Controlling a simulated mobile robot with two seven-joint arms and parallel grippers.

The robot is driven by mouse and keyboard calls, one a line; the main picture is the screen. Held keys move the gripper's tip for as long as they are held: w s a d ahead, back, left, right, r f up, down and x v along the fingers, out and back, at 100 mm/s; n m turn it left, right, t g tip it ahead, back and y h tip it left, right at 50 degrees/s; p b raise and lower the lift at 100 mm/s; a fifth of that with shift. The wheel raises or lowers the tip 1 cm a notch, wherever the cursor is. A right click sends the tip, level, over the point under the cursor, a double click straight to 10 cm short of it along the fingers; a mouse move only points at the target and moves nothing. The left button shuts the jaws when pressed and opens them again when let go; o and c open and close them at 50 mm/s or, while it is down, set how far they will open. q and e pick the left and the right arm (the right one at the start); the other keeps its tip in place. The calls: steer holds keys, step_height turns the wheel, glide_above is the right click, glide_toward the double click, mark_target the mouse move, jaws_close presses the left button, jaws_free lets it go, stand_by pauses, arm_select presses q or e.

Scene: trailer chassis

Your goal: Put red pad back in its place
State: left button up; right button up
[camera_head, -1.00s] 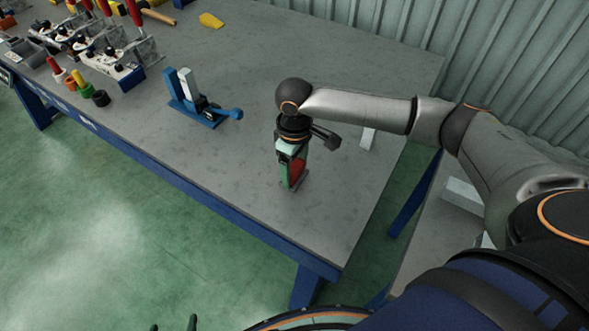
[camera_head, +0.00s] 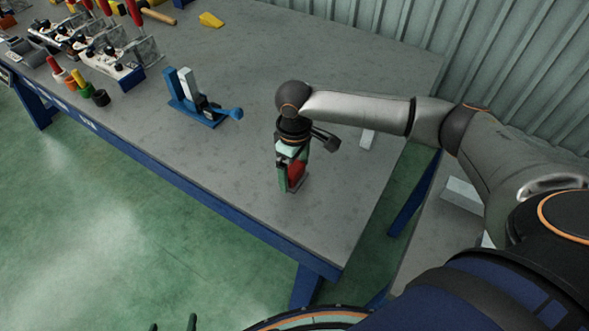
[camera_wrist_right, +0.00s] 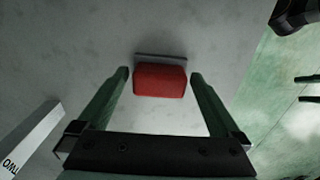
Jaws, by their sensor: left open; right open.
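The red pad (camera_head: 297,173) stands on the grey table top near its front right part, with a thin grey plate at its base. It also shows in the right wrist view (camera_wrist_right: 160,80), between the two fingers. My right gripper (camera_head: 292,184) is open and points down around the pad; gaps show between the pad and both fingers in the wrist view (camera_wrist_right: 163,76). My left gripper (camera_head: 174,324) is open and empty at the bottom edge of the head view, off the table; only its fingertips show. The pad's place cannot be told for certain.
A blue stand with a white upright (camera_head: 197,102) is left of the right gripper. Tools and coloured cylinders (camera_head: 85,90) stand farther left. The table between is clear.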

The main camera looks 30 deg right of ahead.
mark_target(294, 169)
step_height(294, 169, up, 12)
steer(key=shift+p, duration=0.4)
steer(key=shift+f, duration=0.1)
stand_by(0.3)
